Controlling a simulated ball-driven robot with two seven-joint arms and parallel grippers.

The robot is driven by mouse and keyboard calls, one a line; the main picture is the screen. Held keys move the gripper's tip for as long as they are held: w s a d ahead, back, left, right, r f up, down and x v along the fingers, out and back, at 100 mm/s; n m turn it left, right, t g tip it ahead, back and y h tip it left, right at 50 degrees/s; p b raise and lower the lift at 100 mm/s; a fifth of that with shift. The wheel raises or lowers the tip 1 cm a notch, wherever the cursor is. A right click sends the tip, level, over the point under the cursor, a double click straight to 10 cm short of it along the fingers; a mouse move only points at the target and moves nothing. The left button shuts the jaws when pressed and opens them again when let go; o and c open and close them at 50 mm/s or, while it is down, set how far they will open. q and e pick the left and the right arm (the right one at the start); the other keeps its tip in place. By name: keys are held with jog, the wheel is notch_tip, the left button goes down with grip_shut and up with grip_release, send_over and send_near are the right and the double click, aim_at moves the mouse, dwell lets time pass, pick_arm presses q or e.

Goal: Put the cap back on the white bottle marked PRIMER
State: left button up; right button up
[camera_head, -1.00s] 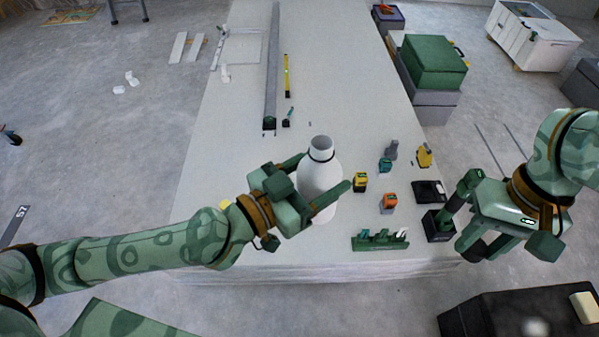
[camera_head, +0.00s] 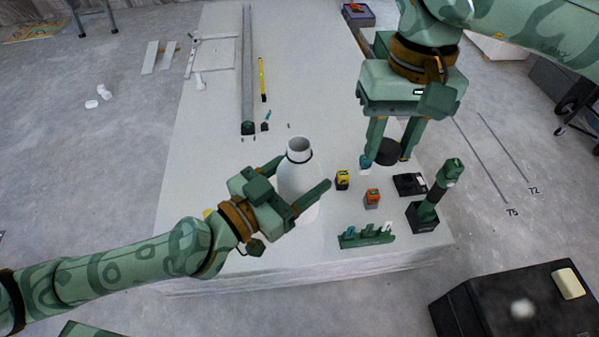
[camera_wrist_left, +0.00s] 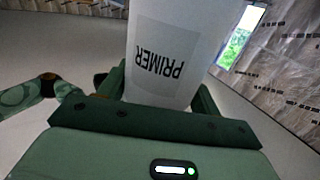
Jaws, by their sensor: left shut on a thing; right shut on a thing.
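The white bottle (camera_head: 299,184) stands upright near the table's front, its open neck with a dark ring facing up. In the left wrist view the PRIMER label (camera_wrist_left: 160,62) shows upside down. My left gripper (camera_head: 303,180) is shut around the bottle's body, a finger on each side. My right gripper (camera_head: 389,150) points down, right of the bottle and apart from it. It is shut on a dark round cap (camera_head: 389,153), held between its fingertips. How high the cap is above the table is hard to tell.
On the table (camera_head: 215,120) right of the bottle are a yellow block (camera_head: 342,180), an orange block (camera_head: 372,197), a green rack (camera_head: 366,237), a black box (camera_head: 410,184) and an upright green drill (camera_head: 428,205). A long grey bar (camera_head: 248,75) lies further back.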

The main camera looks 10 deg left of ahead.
jog(key=a+r+t, duration=0.1)
jog(key=a+r, duration=0.5)
jog(key=a, duration=0.6)
jog(key=shift+a+r, duration=0.15)
jog(key=shift+r, duration=0.2)
jog(key=shift+f, duration=2)
jog(key=shift+s, duration=0.1)
jog(key=shift+s, duration=0.25)
